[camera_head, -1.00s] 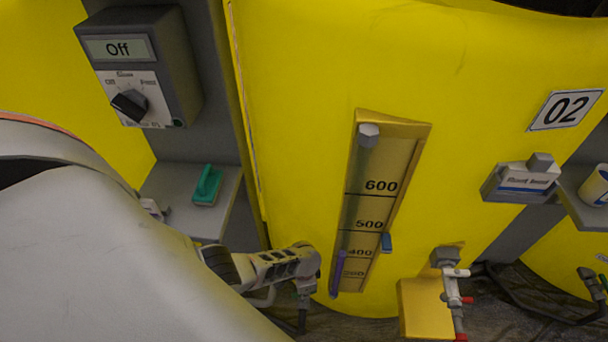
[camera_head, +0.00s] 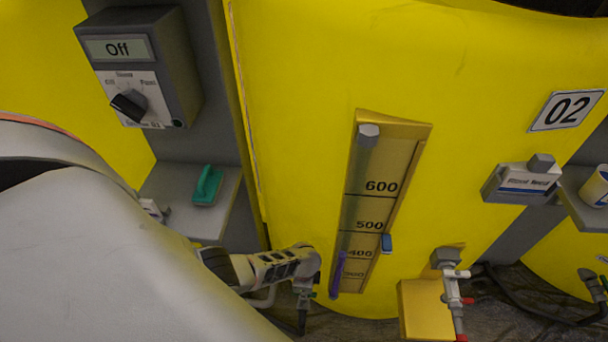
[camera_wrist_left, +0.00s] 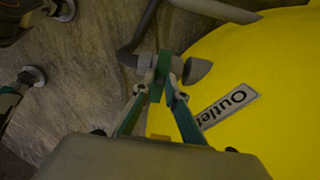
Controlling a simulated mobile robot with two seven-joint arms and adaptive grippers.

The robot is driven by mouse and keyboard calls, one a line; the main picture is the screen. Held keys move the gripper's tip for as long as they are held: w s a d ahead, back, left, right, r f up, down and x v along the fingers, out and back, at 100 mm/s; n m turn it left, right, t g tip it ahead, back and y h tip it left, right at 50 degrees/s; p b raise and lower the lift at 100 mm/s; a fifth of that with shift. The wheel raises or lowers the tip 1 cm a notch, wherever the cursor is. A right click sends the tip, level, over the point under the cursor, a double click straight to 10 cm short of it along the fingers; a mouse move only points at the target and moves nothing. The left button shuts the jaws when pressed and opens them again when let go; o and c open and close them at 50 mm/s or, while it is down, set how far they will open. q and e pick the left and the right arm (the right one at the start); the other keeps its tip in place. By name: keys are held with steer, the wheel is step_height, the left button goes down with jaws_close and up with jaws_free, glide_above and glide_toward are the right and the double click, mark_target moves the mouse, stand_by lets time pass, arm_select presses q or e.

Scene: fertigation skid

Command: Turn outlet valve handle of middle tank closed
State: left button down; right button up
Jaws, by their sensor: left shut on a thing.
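The yellow middle tank (camera_head: 320,60) carries the number plate 02 (camera_head: 565,110). In the left wrist view, a label reading "Outlet" (camera_wrist_left: 228,108) is on the yellow tank beside the grey outlet valve (camera_wrist_left: 196,71). My left gripper (camera_wrist_left: 163,92) is shut on the green valve handle (camera_wrist_left: 158,80), with a finger on either side of it. In the head view my left arm reaches down to the tank's lower left, and the handle cannot be made out there. My right gripper is in neither view.
A level gauge (camera_head: 378,210) stands right of my left wrist. A small tap (camera_head: 451,285) with red ends is farther right. A control box reading "Off" (camera_head: 140,65) and a shelf (camera_head: 222,218) with a green object are at left. A dark pipe (camera_wrist_left: 135,45) runs to the valve.

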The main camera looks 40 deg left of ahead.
arm_select(q)
steer(key=c, duration=2)
jaws_free()
steer(key=shift+c, duration=0.2)
steer(key=shift+r, duration=0.85)
step_height(320, 180, up, 10)
steer(key=shift+r, duration=0.1)
